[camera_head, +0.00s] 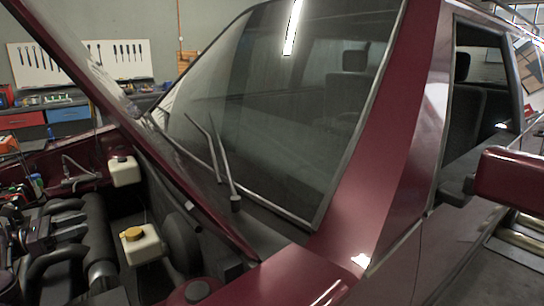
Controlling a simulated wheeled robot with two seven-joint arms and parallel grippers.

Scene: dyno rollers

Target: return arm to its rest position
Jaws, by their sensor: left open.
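Neither of my grippers nor arms can be made out in the head view. The view is filled by a dark red car (400,150) with its hood (75,60) raised at the left. The engine bay under the hood holds black pipes (95,230), a white reservoir with a dark cap (124,171) and a white reservoir with a yellow cap (142,245).
The windshield (270,110) with two wipers (222,165) stands in the middle. A side mirror (508,180) juts out at the right. Behind the car are a tool board (80,62) on the wall and a workbench with red and blue drawers (68,114).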

